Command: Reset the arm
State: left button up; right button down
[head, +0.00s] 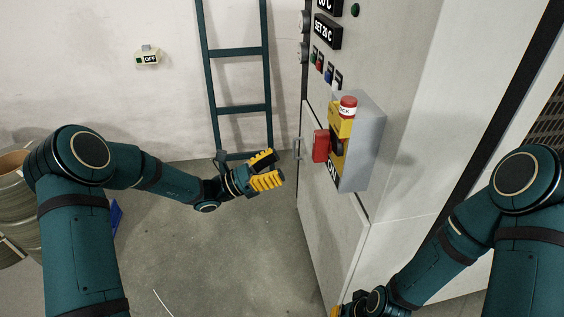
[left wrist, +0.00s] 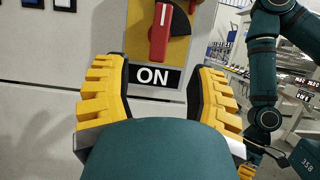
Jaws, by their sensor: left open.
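My left gripper (head: 272,168) is in the middle of the head view, its yellow fingers apart and nothing between them. It is left of the grey switch box (head: 368,145) and clear of it. The box has a yellow plate (head: 338,158), a red handle (head: 320,146) and a red lock-like piece (head: 348,107) on top. In the left wrist view the red handle (left wrist: 160,35) hangs down toward the ON label (left wrist: 153,76), beyond the open fingers. Only a sliver of my right gripper (head: 336,311) shows at the bottom edge; its fingers cannot be read.
The tall grey cabinet (head: 345,225) carries the box, small displays and coloured buttons. A dark green ladder (head: 240,109) leans on the wall behind my left gripper. A small OFF sign (head: 149,59) is on the wall. The concrete floor (head: 230,260) below is mostly clear.

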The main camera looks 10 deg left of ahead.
dwell(0.3)
pick_arm(q)
jog(key=s+d+f+m+g+y, duration=0.3)
jog(key=s+f+g+y, duration=0.1)
jog(key=s+f, duration=0.4)
jog(key=s+d+f+m+g+y, duration=0.3)
jog(key=s+f+g+y, duration=0.15)
jog(key=f, duration=0.55)
jog(key=s+a+f+m+t+y, duration=0.3)
jog(key=s+a+f+m+y, duration=0.2)
jog(key=s+f+m+y, duration=0.4)
notch_tip(320, 180, down, 2)
jog(key=s+m, duration=0.1)
jog(key=m, duration=0.4)
jog(key=shift+s+a+f, duration=0.2)
jog(key=shift+s+a, duration=0.05)
jog(key=shift+a, duration=0.15)
